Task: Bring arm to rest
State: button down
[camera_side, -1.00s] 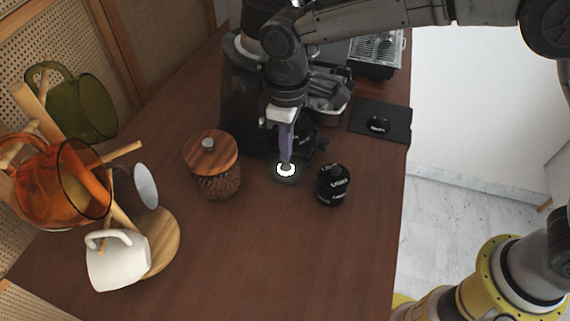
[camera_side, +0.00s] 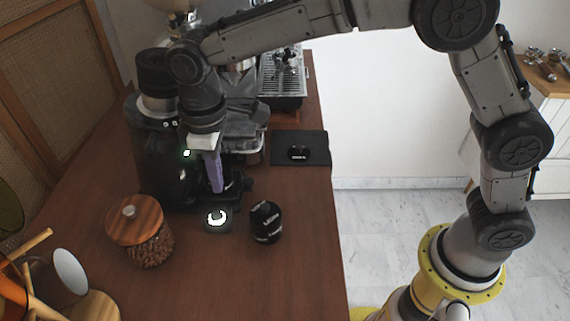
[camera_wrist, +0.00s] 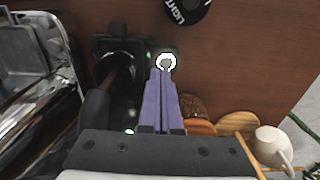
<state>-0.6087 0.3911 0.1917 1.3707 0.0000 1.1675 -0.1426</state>
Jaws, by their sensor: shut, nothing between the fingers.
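My gripper (camera_side: 217,190) has purple fingers and points down in front of the dark coffee machine in the side view. Its fingers are shut with nothing between them. A small round dark disc with a glowing white ring (camera_side: 217,218) lies on the table just below the fingertips, with a gap in the picture. In the wrist view my gripper (camera_wrist: 163,76) shows its two purple fingers side by side, tips near the white ring (camera_wrist: 166,63). I cannot tell the exact height of the fingertips above it.
A black canister (camera_side: 266,222) stands right of the ring. A jar with a wooden lid (camera_side: 135,220) stands left. The dark machine (camera_side: 165,165) is close behind my gripper. A black mat (camera_side: 314,148) lies at the right edge. The front of the brown table (camera_side: 225,285) is clear.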

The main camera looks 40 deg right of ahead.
jog(key=s+d+r+m+t, duration=0.1)
jog(key=s+d+r+m, duration=0.1)
jog(key=s+d+r, duration=0.45)
jog(key=s+d+r+m+t, duration=0.1)
jog(key=d+r+m, duration=0.15)
jog(key=d, duration=0.75)
jog(key=s+d+f+m+t, duration=0.1)
jog(key=s+d+m, duration=0.1)
jog(key=s+d, duration=0.3)
jog(key=s+d+f+m+t, duration=0.1)
jog(key=s+d+m+t, duration=0.1)
jog(key=s+d, duration=0.4)
jog(key=s, duration=0.4)
jog(key=shift+s+f, duration=0.3)
